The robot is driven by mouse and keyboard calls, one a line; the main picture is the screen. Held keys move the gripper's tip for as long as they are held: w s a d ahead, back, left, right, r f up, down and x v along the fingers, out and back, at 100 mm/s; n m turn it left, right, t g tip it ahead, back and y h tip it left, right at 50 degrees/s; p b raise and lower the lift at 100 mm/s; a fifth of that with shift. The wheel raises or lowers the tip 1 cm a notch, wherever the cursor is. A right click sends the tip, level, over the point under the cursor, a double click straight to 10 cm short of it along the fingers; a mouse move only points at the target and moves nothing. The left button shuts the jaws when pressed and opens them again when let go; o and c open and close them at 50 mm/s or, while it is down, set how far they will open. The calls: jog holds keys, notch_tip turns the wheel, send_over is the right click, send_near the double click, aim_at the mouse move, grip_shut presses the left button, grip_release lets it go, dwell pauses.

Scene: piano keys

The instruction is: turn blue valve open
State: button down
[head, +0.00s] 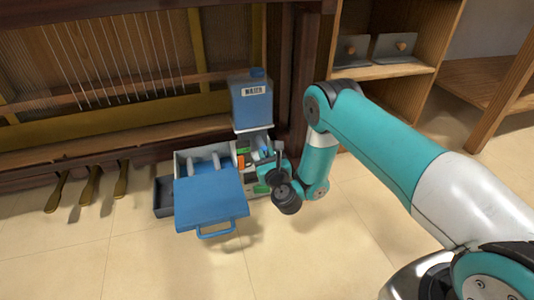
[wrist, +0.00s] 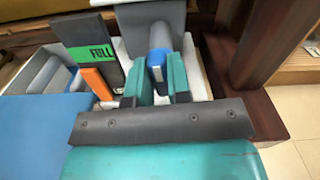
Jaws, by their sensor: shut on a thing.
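The blue valve (wrist: 157,61) shows in the wrist view as a small blue handle with a pale front edge, below a grey spout-like cylinder (wrist: 160,35). My gripper (wrist: 157,84) has its two teal fingers on either side of the handle and is shut on it. In the head view my gripper (head: 268,163) is low, just under the blue water container (head: 252,102), which stands upright with a white label. The valve is too small and too hidden to make out in the head view. How far it is turned cannot be told.
A blue case lid (head: 208,193) with a handle lies left of my gripper. In the wrist view a dark plate with a green FULL label (wrist: 88,53) and an orange piece (wrist: 98,83) stand close left. A wooden post (wrist: 268,45) rises at the right. Floor is clear in front.

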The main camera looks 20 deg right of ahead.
jog(key=n+p, duration=0.1)
jog(key=n, duration=0.2)
jog(key=shift+a+p, duration=0.15)
jog(key=shift+p, duration=0.25)
jog(key=n, duration=1.3)
jog(key=shift+s+a+f+b, duration=0.1)
jog(key=shift+f+b, duration=0.2)
jog(key=shift+f, duration=0.05)
jog(key=shift+n, duration=0.4)
jog(key=c, duration=1.1)
grip_release()
jog(key=shift+o, duration=0.2)
jog(key=shift+r, duration=0.15)
